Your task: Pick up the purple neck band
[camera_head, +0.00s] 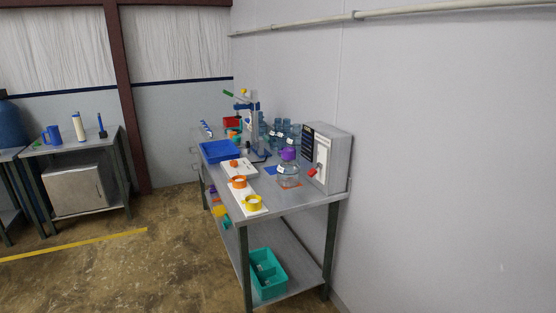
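A purple band-like piece (288,154) sits at the top of a clear jug (288,173) on the right part of the metal workbench (300,196). It appears to be around or on the jug's neck; at this size I cannot tell which. The jug stands upright in front of a grey box-shaped machine. My gripper is not in view.
Right of the jug stands the grey machine (338,160) with a red handle. An orange ring (238,182) and a yellow ring (253,203) are at the front. A blue tray (220,151) and a press (254,125) stand behind. Floor left of the bench is clear.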

